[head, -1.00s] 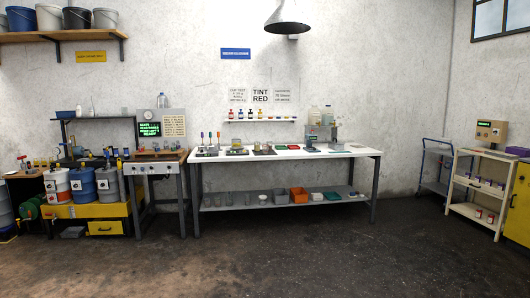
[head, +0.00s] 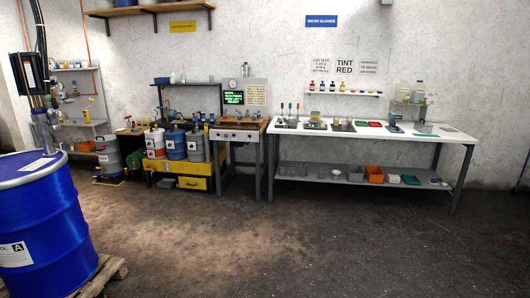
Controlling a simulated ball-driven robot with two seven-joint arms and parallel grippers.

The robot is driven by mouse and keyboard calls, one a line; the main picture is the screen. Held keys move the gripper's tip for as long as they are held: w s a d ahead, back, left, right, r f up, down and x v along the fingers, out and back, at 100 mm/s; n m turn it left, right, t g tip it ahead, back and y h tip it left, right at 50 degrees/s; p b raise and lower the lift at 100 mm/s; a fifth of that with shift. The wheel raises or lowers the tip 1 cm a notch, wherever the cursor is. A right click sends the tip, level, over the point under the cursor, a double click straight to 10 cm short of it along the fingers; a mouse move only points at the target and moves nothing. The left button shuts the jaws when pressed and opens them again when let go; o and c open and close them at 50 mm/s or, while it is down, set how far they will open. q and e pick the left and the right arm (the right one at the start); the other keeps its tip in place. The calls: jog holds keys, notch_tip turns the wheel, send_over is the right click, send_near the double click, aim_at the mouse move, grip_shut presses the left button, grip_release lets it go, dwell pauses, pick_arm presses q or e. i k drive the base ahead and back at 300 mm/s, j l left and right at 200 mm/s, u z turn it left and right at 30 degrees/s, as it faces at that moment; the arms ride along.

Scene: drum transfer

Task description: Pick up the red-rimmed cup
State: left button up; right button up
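I cannot make out a red-rimmed cup at this distance. Small vessels (head: 337,174) stand on the lower shelf of the long white bench (head: 455,133), too small to tell their rims. On the bench top are several small tools and containers, with a red flat item (head: 375,124) and a green one (head: 361,123). Neither of my grippers is in view.
A large blue drum (head: 40,215) stands on a wooden pallet (head: 104,272) at the near left. Several smaller drums (head: 175,145) stand on a yellow base left of a work table (head: 238,134). The dark floor before the bench is clear.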

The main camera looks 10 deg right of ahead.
aim_at(344, 124)
jog(key=i+l+z, duration=0.4)
jog(key=i, duration=0.5)
jog(key=i+z, duration=0.35)
jog(key=i, duration=3.05)
jog(key=i+j+z, duration=0.1)
jog(key=i+z, duration=0.2)
jog(key=i, duration=0.25)
jog(key=i+j+z, duration=0.2)
jog(key=i+z, duration=0.15)
jog(key=i, duration=0.15)
jog(key=i+j+z, duration=0.3)
jog(key=i+j, duration=0.1)
jog(key=i, duration=0.1)
